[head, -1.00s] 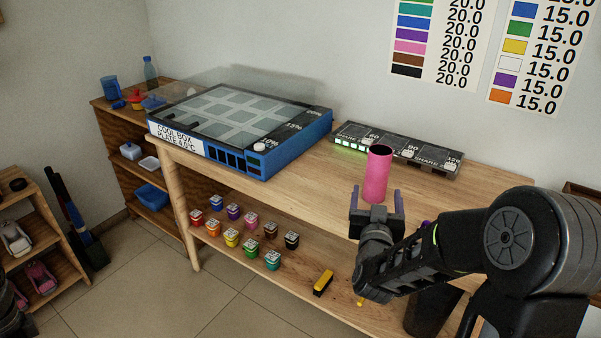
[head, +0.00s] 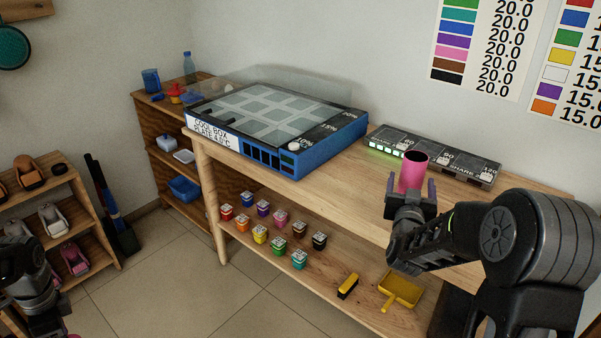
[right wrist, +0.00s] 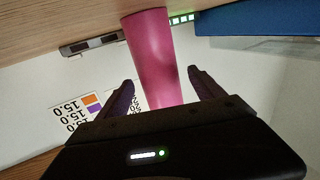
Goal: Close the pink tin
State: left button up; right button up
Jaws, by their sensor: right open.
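A pink cylinder (head: 413,173) with a dark open top stands upright at the table's front part. My right gripper (head: 410,187) is open at it, with purple fingers at either side of its lower part. In the right wrist view the pink cylinder (right wrist: 151,55) lies between the spread fingers (right wrist: 161,78), with gaps on both sides. A small pink tin (head: 280,219) with a pale top stands among several coloured tins on the lower shelf; I cannot tell whether it is open. Part of my left arm shows at the lower left, but its jaws are not seen.
A blue cool box (head: 280,135) stands on the table to the left. A dark panel (head: 440,155) with green lights lies behind the cylinder. A yellow dustpan (head: 400,290) and a yellow-black brush (head: 348,286) lie on the lower shelf. The floor in front is clear.

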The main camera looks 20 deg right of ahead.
aim_at(412, 181)
jog(key=x, duration=0.3)
jog(key=shift+w+d, duration=0.2)
jog(key=shift+c, duration=0.3)
jog(key=c, duration=1.4)
pick_arm(q)
jog(key=shift+r, duration=0.1)
pick_arm(e)
jog(key=shift+r, duration=0.2)
jog(key=shift+c, duration=0.2)
pick_arm(q)
jog(key=shift+r+p, duration=0.65)
jog(key=shift+p, duration=0.1)
pick_arm(e)
notch_tip(412, 181, up, 10)
jog(key=shift+f, duration=0.15)
